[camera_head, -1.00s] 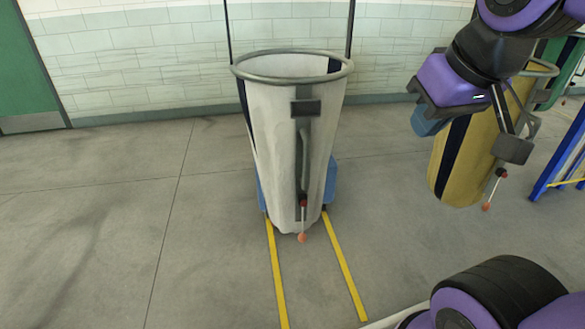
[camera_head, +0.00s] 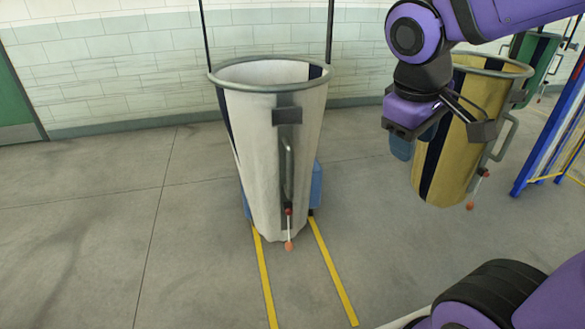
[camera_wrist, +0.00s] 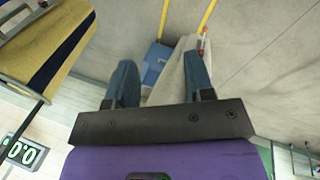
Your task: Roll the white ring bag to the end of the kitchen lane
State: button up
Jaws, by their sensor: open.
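The white ring bag (camera_head: 258,150) hangs upright from a grey metal ring (camera_head: 268,87) near the middle of the head view. A dark strip with a grey handle (camera_head: 288,168) runs down its front, and a thin lever with an orange knob (camera_head: 288,246) hangs near its bottom. My gripper (camera_head: 402,148) is to the right of the bag, apart from it, with blue fingers pointing down. In the wrist view the fingers (camera_wrist: 160,82) are spread with nothing held, and part of the white bag (camera_wrist: 174,82) shows beyond them.
A yellow ring bag (camera_head: 450,150) hangs behind my gripper, and a green one (camera_head: 531,62) is farther right. Blue framing (camera_head: 540,155) stands at the right. Two yellow floor lines (camera_head: 333,272) run forward from the white bag. The floor at left is clear. A display (camera_wrist: 22,152) shows in the wrist view.

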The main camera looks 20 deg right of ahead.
jog(key=w+f+n+g+h, duration=0.2)
jog(key=w+f+n+h, duration=0.3)
jog(key=w, duration=0.2)
jog(key=n+t+h, duration=0.3)
jog(key=n+t, duration=1.2)
jog(key=n, duration=0.5)
send_near(289, 173)
jog(key=x, duration=1.3)
jog(key=shift+a, duration=0.1)
grip_shut()
